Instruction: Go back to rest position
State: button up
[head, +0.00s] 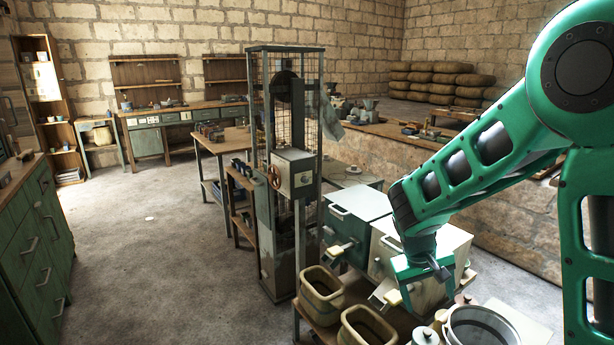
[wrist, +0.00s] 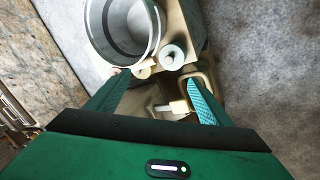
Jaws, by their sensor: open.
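My green arm reaches in from the right of the head view, bent down over a low table. My gripper (head: 418,287) hangs in front of a pale box (head: 455,243) at the table's edge. In the wrist view my gripper (wrist: 158,82) has its two fingers well apart, with nothing held between them. A small pale handle or block (wrist: 180,106) shows beyond the gap, near the right finger; I cannot tell what it belongs to. The gripper is open.
Two tan bins (head: 322,292) and a large metal pot (head: 480,326) stand close to my gripper. A grey-green box (head: 358,207) is beside the pale box. A tall caged machine (head: 290,165) stands left of them. The floor at left (head: 150,255) is clear.

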jog(key=s+r+t+y, duration=0.3)
jog(key=s+r+y, duration=0.1)
jog(key=s+r, duration=0.8)
jog(key=s+d+f+m+g, duration=0.1)
jog(key=s+d+m+g, duration=0.1)
jog(key=s+d, duration=0.3)
jog(key=s+d+f+m+g, duration=0.1)
jog(key=s+d+m, duration=0.3)
jog(key=s, duration=0.8)
jog(key=shift+s+d+m+g, duration=0.15)
jog(key=shift+d+m+g, duration=0.25)
jog(key=shift+d+g, duration=0.55)
jog(key=shift+d, duration=0.1)
jog(key=shift+w+f, duration=0.3)
jog(key=shift+w, duration=0.35)
